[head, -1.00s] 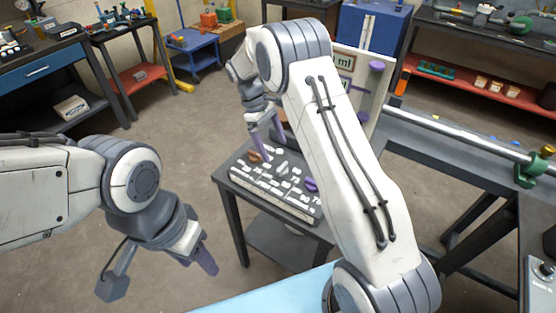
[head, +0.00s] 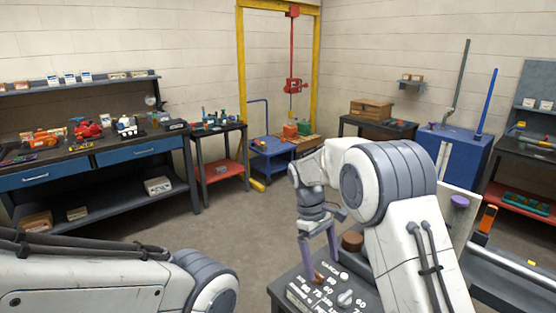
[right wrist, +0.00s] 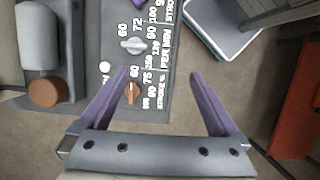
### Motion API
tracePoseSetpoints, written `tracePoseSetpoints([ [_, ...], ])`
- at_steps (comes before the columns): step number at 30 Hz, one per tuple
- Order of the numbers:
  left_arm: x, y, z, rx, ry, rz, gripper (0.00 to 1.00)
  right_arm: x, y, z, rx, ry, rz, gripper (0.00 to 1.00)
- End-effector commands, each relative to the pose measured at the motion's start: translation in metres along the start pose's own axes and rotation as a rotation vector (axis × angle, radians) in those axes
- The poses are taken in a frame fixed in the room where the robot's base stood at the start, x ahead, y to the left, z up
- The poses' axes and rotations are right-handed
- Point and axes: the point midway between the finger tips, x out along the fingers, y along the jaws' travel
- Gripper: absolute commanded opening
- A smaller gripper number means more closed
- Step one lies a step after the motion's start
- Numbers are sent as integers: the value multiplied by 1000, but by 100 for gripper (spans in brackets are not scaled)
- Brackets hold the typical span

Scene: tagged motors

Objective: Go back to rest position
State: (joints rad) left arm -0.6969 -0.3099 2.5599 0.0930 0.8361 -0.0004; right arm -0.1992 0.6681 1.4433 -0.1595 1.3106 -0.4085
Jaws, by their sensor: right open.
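My right gripper (head: 324,266) is open and empty at the left part of the dark control panel (head: 300,279). In the right wrist view its purple fingers (right wrist: 159,73) are spread, the left one beside an orange knob (right wrist: 131,92) on the panel. A grey knob (right wrist: 132,44) sits farther along the panel. My left arm (head: 90,280) enters at the lower left in the head view, with its gripper out of the frame.
A brown cylinder (head: 352,241) stands by the panel. A workbench with blue drawers (head: 145,149) is at the left. A blue cart (head: 272,152) and a blue cabinet (head: 462,154) stand farther back. Open floor (head: 228,222) lies between the left bench and the panel.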

Motion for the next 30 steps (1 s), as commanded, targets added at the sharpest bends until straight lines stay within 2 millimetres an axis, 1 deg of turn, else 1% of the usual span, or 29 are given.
tracePoseSetpoints([
  [1, 0, 0, 0, 0, 0, 0, 50, -15, -28, 9, -10, 36, 8, 98],
  [2, 0, 0, 0, 0, 0, 0, 50, -21, -44, 14, -10, 57, 9, 98],
  [3, 0, 0, 0, 0, 0, 0, 50, -27, -66, 22, -11, 84, 10, 98],
  [5, 0, 0, 0, 0, 0, 0, 50, -34, -96, 37, -12, 126, 8, 98],
  [6, 0, 0, 0, 0, 0, 0, 50, -36, -116, 48, -11, 153, 3, 98],
  [8, 0, 0, 0, 0, 0, 0, 50, -37, -144, 67, -10, 192, -4, 98],
  [9, 0, 0, 0, 0, 0, 0, 50, -36, -161, 81, -9, 217, -10, 98],
  [11, 0, 0, 0, 0, 0, 0, 50, -32, -185, 102, -6, 254, -22, 98],
  [12, 0, 0, 0, 0, 0, 0, 50, -27, -199, 115, -3, 276, -31, 98],
  [13, 0, 0, 0, 0, 0, 0, 50, -23, -208, 125, 0, 290, -39, 98],
  [16, 0, 0, 0, 0, 0, 0, 50, -9, -230, 154, 7, 330, -61, 98],
  [18, 0, 0, 0, 0, 0, 0, 50, 0, -240, 168, 12, 350, -73, 98],
  [20, 0, 0, 0, 0, 0, 0, 50, 6, -245, 177, 17, 361, -82, 98],
  [24, 0, 0, 0, 0, 0, 0, 50, 13, -251, 185, 22, 372, -91, 98],
  [30, 0, 0, 0, 0, 0, 0, 50, 13, -251, 185, 23, 371, -91, 98],
])
